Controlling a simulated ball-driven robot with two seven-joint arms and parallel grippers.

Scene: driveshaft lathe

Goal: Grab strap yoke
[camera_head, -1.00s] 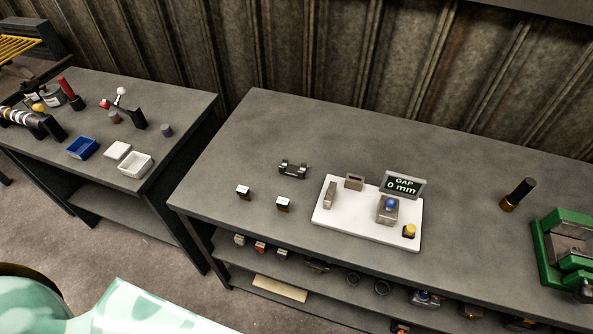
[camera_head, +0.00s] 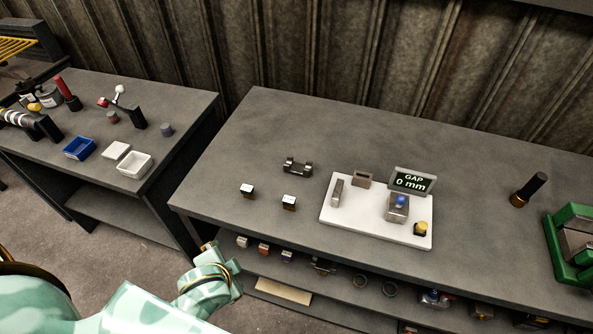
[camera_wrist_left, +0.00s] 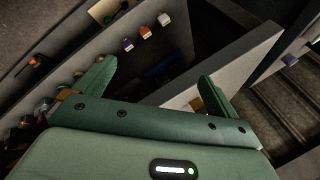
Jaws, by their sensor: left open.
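A small dark metal yoke (camera_head: 298,167), most likely the strap yoke, lies on the grey workbench (camera_head: 250,140) with two upturned ends, behind two small white-topped blocks. My left gripper (camera_head: 209,248) is low at the bench's front left edge, apart from the yoke and well short of it. In the left wrist view my left gripper (camera_wrist_left: 155,85) has its two green fingers spread, with nothing between them. That view shows the bench's side and lower shelf; I cannot make out the yoke there. My right gripper is not in view.
The white-topped blocks (camera_head: 247,190) stand near the front edge. A white plate (camera_head: 365,228) with a gap display (camera_head: 410,181) is right of the yoke. A lower shelf (camera_head: 340,280) holds parts. A second table (camera_head: 190,120) stands left. The bench behind the yoke is clear.

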